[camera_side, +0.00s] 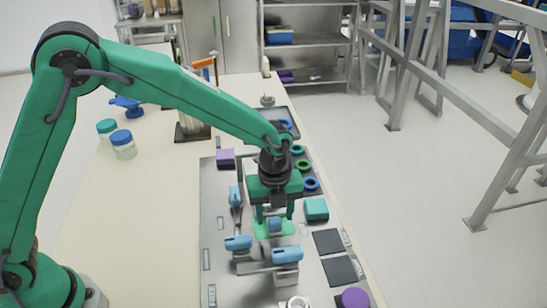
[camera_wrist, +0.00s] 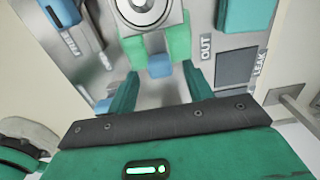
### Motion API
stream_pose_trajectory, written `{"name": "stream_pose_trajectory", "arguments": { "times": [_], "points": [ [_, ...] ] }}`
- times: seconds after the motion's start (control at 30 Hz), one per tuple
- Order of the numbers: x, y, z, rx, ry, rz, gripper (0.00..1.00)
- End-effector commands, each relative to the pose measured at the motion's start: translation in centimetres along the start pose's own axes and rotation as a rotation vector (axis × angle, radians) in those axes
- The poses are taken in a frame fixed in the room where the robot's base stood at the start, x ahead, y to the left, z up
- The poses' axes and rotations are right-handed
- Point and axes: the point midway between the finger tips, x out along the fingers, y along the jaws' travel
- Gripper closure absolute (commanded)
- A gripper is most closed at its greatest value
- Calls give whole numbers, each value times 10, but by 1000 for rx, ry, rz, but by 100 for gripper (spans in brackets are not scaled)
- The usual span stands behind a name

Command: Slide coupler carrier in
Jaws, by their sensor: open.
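A green carrier (camera_side: 262,229) with a light blue block (camera_side: 274,225) on it sits on the grey metal plate (camera_side: 222,240). In the wrist view the green carrier (camera_wrist: 180,42) has the blue block (camera_wrist: 160,66) at its near edge and a round grey metal part (camera_wrist: 143,12) beyond the block. My gripper (camera_side: 274,218) is low over the carrier, fingers pointing down. In the wrist view my gripper (camera_wrist: 161,74) is open, with one finger on each side of the blue block and visible gaps. Finger contact with the carrier is unclear.
Blue clamps stand close by, at front left (camera_side: 238,244), front right (camera_side: 287,255) and left (camera_side: 235,196). A teal block (camera_side: 316,209) and dark square pads (camera_side: 328,241) lie to the right. A purple block (camera_side: 226,158) and coloured rings (camera_side: 311,184) lie behind.

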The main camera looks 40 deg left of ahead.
Motion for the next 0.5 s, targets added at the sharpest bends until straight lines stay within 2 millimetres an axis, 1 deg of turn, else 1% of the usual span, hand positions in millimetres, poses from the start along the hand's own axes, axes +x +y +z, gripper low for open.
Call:
{"name": "stream_pose_trajectory", "arguments": {
  "times": [0.03, 0.2, 0.33, 0.5],
  "points": [
    [7, 1, 0, 0, 1, 3, 49],
    [22, 1, 0, 0, 1, 3, 49],
    [27, 0, 0, 0, 0, 1, 49],
    [28, 0, 0, 0, 0, 1, 49]
  ]
}}
